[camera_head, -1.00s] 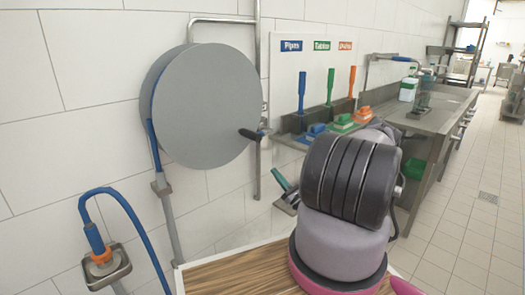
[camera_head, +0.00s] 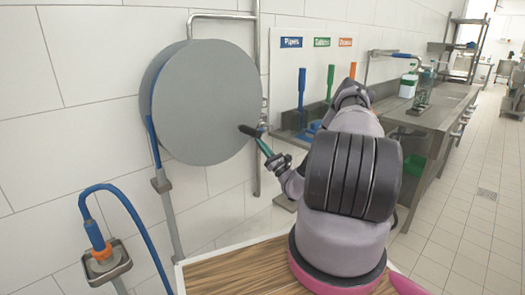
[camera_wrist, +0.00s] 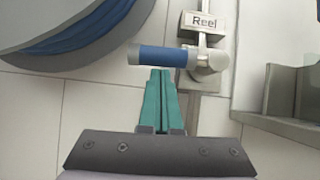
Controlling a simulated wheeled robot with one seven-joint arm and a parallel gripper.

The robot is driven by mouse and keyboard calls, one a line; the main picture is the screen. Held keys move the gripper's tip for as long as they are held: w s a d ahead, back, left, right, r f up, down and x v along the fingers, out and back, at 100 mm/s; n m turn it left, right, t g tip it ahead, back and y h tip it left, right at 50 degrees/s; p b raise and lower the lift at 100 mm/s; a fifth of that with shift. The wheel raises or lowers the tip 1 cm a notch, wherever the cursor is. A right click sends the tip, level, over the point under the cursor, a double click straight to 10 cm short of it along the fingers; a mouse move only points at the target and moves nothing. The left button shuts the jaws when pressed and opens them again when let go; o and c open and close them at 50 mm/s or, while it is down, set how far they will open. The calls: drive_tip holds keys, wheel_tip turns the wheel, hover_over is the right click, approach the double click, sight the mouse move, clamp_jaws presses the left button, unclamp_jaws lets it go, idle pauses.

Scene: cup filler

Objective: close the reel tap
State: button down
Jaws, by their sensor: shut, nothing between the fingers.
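The reel tap has a blue lever handle (camera_wrist: 165,55) with a grey end, sticking out to the left from a grey tap body (camera_wrist: 207,62) under a "Reel" label (camera_wrist: 208,24). In the head view the handle (camera_head: 248,131) shows as a small dark bar in front of the reel's right edge. My gripper (camera_wrist: 160,72) has green fingers, shut and empty. Its tips are right at the lower side of the handle in the wrist view; I cannot tell whether they touch. It also shows in the head view (camera_head: 261,142), just below and right of the handle.
The large grey hose reel (camera_head: 205,105) is on the tiled wall left of the tap. A vertical pipe (camera_head: 258,180) runs beside it. A blue hose (camera_head: 135,215) hangs at lower left. A steel counter (camera_head: 440,115) with a green bottle stands at right. The floor at right is clear.

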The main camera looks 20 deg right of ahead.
drive_tip(key=shift+r, duration=0.1)
drive_tip(key=shift+w+a+r+m+h, duration=0.1)
drive_tip(key=shift+w+r+m+h, duration=0.05)
drive_tip(key=shift+r+m+h, duration=0.5)
drive_tip(key=s+d+f, duration=0.3)
drive_tip(key=s+f, duration=0.6)
drive_tip(key=f, duration=0.1)
drive_tip(key=shift+f, duration=0.15)
